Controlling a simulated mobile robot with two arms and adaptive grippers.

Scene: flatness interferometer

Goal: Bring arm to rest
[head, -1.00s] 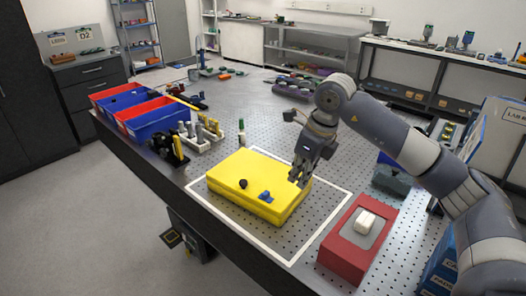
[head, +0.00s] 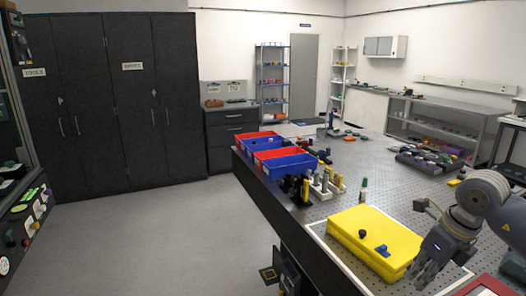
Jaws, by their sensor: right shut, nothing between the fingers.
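My right arm comes in from the right edge of the head view. Its gripper (head: 428,268) points down beside the right end of the yellow box (head: 372,237), which has a dark knob and a blue part on top. The fingers are close together and hold nothing. I cannot tell whether the gripper touches the box. My left gripper is out of view.
The optical table (head: 325,207) carries red and blue bins (head: 283,160) at its left edge and a post rack (head: 326,184). A red block (head: 485,287) is partly cut off at the lower right. Open floor (head: 150,235) lies left, before dark cabinets (head: 120,95).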

